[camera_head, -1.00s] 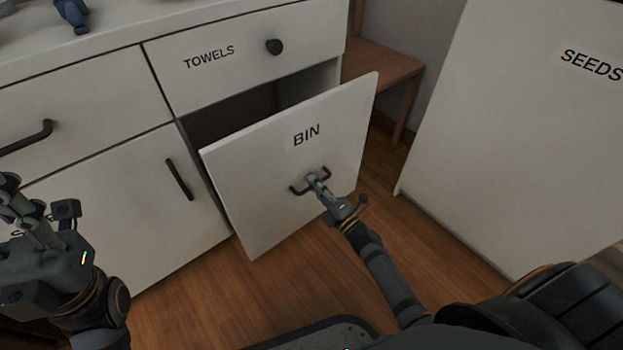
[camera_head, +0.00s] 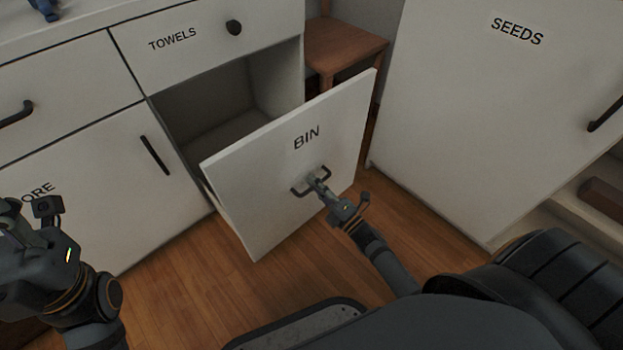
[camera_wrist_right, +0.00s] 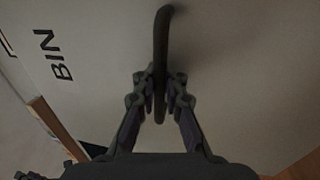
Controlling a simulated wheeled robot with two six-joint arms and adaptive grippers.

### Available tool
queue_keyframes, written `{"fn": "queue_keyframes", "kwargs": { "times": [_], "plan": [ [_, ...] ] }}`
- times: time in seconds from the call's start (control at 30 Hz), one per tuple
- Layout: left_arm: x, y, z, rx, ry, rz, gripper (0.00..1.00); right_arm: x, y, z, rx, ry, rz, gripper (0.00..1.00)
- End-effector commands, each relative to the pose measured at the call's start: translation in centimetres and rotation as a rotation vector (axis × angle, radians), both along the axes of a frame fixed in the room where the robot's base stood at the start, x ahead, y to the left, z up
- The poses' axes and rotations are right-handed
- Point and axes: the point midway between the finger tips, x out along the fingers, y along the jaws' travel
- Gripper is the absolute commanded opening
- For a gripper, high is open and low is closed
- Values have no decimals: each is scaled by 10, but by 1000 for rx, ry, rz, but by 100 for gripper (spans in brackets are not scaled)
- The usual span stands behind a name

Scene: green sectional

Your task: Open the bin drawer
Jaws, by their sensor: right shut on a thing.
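The bin drawer's white front (camera_head: 262,175), labelled BIN, stands well out from the cabinet in the head view, and the space behind it is open to view. Its dark bar handle (camera_head: 298,191) is at the middle of the front. My right gripper (camera_head: 316,180) is shut on that handle; in the right wrist view the two fingers (camera_wrist_right: 160,92) pinch the dark handle (camera_wrist_right: 161,40) between them. My left gripper is at the left edge of the head view, its fingers partly cut off, away from the drawer; its jaw state is unclear.
The TOWELS drawer (camera_head: 200,42) above is shut. A cupboard door (camera_head: 120,190) to the left is shut. A wooden stool (camera_head: 345,50) stands behind the drawer front at right. A white SEEDS cabinet (camera_head: 470,120) stands to the right. Wooden floor (camera_head: 215,270) lies clear below.

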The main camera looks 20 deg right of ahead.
Motion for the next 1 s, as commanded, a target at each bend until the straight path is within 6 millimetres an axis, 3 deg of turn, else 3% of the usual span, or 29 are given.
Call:
{"fn": "queue_keyframes", "kwargs": {
  "times": [0.53,0.57,0.63,1.0],
  "plan": [
    [0,0,0,0,2,-1,40,-5,-1,-3,-2,6,1,0],
    [0,0,0,0,2,-1,40,-5,-1,-3,-2,6,1,12],
    [0,0,0,0,2,-1,40,-5,-1,-3,-2,5,0,19],
    [1,0,0,-3,7,1,40,-12,-4,-3,-1,4,0,19]
  ]
}}
